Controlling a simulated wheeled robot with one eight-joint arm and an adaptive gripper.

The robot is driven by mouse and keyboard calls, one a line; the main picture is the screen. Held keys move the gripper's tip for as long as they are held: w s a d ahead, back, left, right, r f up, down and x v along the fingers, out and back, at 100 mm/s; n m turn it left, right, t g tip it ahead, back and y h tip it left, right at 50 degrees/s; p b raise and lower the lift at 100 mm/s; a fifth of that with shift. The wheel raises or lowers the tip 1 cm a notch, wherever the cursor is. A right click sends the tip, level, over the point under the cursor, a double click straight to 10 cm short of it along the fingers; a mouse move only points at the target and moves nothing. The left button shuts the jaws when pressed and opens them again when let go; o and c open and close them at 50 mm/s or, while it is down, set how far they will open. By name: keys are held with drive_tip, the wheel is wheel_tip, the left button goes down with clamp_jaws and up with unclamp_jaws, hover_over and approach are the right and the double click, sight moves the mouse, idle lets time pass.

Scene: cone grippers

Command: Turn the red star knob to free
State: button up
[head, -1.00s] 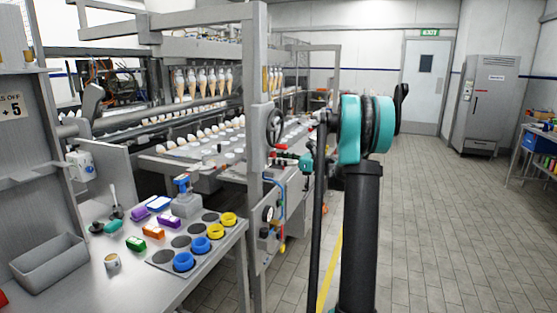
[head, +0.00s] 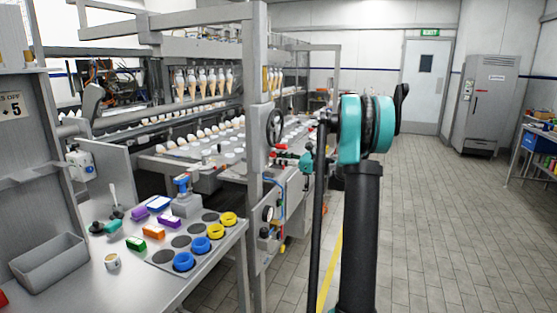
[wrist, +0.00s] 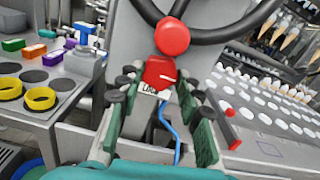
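In the wrist view a red knob (wrist: 160,73) with a white pointer line sits on the grey machine post. A white label (wrist: 150,91) beneath it starts with "LO"; the rest is hard to read. A round red ball (wrist: 172,36) is just above it, at the black handwheel. My gripper (wrist: 157,84) is open, with its green, black-padded fingers on the left and right of the red knob. I cannot tell whether they touch it. In the head view my gripper (head: 288,156) is small beside the post, below the handwheel (head: 275,127).
A blue cable (wrist: 168,130) hangs below the knob between the fingers. A red-handled lever (wrist: 231,123) is at the right. A workbench (head: 205,280) with yellow and blue rings stands left of the post. The tiled floor (head: 450,210) at the right is clear.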

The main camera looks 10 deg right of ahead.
drive_tip(key=o, duration=0.4)
drive_tip(key=shift+o, duration=0.2)
drive_tip(key=v, duration=1.2)
drive_tip(key=shift+w+f, duration=0.1)
drive_tip(key=s+a+f+n+g+h, duration=0.3)
drive_tip(key=s+a+f+n+h, duration=0.15)
drive_tip(key=s+a+f, duration=0.35)
drive_tip(key=s+a+f+n+g+h, duration=0.25)
drive_tip(key=s+a+f+n, duration=0.4)
drive_tip(key=s, duration=0.35)
drive_tip(key=s+d+f+n+h, duration=0.2)
drive_tip(key=s+f+n+h, duration=0.2)
drive_tip(key=s, duration=0.6)
drive_tip(key=s+d+f+n+h, duration=0.3)
drive_tip(key=s+f+n, duration=0.3)
drive_tip(key=s+n, duration=0.2)
drive_tip(key=shift+s+f+h, duration=0.35)
drive_tip(key=shift+s+h, duration=0.15)
drive_tip(key=shift+s, duration=0.35)
